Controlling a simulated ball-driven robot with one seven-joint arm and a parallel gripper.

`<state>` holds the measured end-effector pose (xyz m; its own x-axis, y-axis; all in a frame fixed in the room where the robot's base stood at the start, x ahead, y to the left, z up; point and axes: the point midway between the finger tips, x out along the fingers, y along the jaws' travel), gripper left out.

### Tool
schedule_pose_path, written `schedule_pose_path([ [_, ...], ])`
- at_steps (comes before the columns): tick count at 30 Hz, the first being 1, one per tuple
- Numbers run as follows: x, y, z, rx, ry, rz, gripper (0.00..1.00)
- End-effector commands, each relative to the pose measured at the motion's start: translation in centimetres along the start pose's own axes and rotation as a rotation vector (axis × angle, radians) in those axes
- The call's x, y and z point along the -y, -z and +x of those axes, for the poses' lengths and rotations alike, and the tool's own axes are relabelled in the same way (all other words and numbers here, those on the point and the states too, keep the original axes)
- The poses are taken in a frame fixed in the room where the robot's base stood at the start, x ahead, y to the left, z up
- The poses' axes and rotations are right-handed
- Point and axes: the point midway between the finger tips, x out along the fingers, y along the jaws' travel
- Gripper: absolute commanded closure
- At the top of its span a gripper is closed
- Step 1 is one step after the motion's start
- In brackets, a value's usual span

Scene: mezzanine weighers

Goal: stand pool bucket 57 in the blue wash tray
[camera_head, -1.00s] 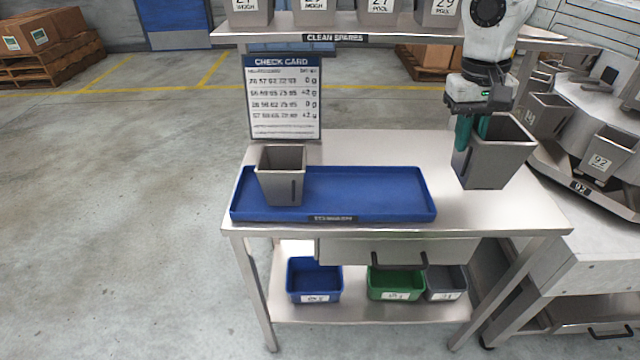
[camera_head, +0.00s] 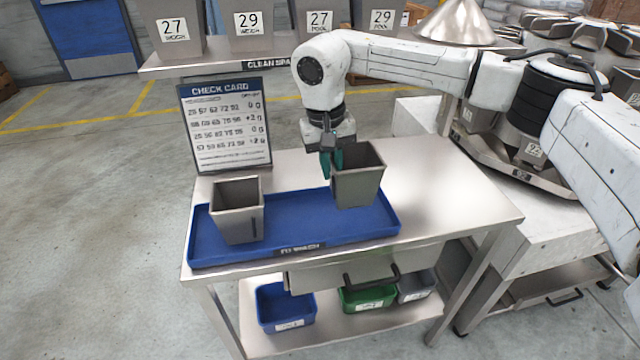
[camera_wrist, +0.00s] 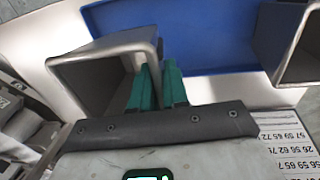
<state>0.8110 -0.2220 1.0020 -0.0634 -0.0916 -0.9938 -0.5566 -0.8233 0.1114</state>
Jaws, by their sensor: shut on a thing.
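My gripper (camera_head: 332,164) has green fingers shut on the wall of a grey metal bucket (camera_head: 358,182). No number shows on the side of this bucket facing the head camera. The bucket is upright over the right end of the blue wash tray (camera_head: 297,245); I cannot tell if its base touches the tray. In the wrist view the fingers (camera_wrist: 157,88) grip the rim of the held bucket (camera_wrist: 105,50), with the blue tray (camera_wrist: 205,40) beyond. Another grey bucket (camera_head: 238,212) stands in the tray's left end; its edge shows in the wrist view (camera_wrist: 302,45).
A check card (camera_head: 226,125) stands behind the tray. Buckets numbered 27 and 29 sit on the clean spares shelf (camera_head: 205,66) above. The steel table (camera_head: 440,190) is clear right of the tray. Blue (camera_head: 285,307) and green (camera_head: 367,298) bins sit on the lower shelf.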

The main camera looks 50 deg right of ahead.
Motion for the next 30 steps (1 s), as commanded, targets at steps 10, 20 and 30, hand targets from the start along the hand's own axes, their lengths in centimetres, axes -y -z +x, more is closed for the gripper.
schedule_pose_path([
  [10, 2.1, 0.6, 2.0, -0.001, 0.0, 0.0, 1.0],
  [20, 2.8, 0.6, 5.4, -0.001, 0.001, -0.001, 1.0],
  [30, 2.8, 0.6, 5.7, -0.001, 0.0, -0.001, 0.84],
])
